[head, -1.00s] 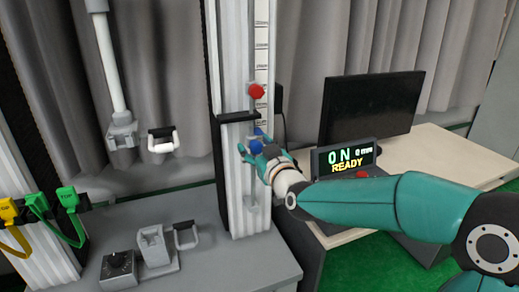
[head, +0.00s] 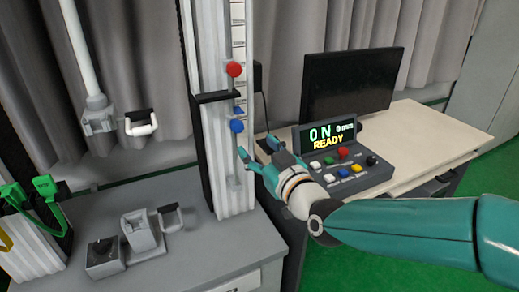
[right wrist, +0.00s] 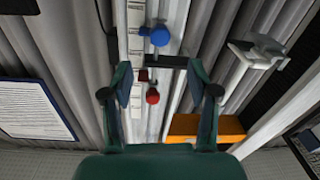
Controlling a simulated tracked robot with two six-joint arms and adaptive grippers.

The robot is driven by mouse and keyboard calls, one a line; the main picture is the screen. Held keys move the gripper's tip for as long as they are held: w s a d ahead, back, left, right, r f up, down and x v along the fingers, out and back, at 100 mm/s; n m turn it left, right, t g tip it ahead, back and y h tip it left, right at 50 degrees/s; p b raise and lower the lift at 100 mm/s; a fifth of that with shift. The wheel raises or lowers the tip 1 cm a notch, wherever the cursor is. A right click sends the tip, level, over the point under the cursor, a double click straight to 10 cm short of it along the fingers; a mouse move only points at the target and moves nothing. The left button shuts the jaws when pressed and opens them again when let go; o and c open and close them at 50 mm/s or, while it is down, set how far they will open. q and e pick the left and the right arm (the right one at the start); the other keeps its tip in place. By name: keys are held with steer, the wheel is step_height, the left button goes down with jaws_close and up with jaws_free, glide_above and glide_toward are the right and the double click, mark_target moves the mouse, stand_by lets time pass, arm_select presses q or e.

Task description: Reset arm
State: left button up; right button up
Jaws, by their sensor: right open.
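My right gripper (head: 256,148) is open and empty, just below and to the right of a blue knob (head: 237,126) on the tall pale column (head: 209,130). A clear gap shows between the fingers and the blue knob. A red knob (head: 234,69) sits higher on the same column beside a scale strip. In the right wrist view, the open fingers (right wrist: 159,95) frame the red knob (right wrist: 152,96), and the blue knob (right wrist: 160,36) is nearer the top edge. My left gripper is in neither view.
A control box (head: 343,160) reading "0 N, 0 mm, READY" stands close right of my gripper, with coloured buttons. A dark monitor (head: 350,82) stands behind it on the pale desk (head: 440,125). Grey fixtures (head: 140,230) stand on the grey bench (head: 205,262) at left.

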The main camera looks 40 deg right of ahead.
steer(key=shift+r, duration=0.1)
stand_by(0.3)
steer(key=w+a+f+n+g+y+p, duration=0.15)
steer(key=a+f+g+p, duration=0.3)
steer(key=f, duration=0.75)
steer(key=w+a+f+g+y+p, duration=0.1)
steer(key=a+f+g+y+p, duration=0.35)
steer(key=f, duration=0.75)
steer(key=s+a+f+m+g, duration=0.1)
steer(key=s+a+f+g, duration=0.3)
steer(key=s+f, duration=0.5)
steer(key=s+a+f+m+g+y, duration=0.1)
steer(key=s+a+f+g, duration=0.3)
steer(key=s+a+f, duration=0.4)
steer(key=shift+s+a+f+m+p, duration=0.35)
steer(key=shift+s+m, duration=0.4)
steer(key=shift+s, duration=0.45)
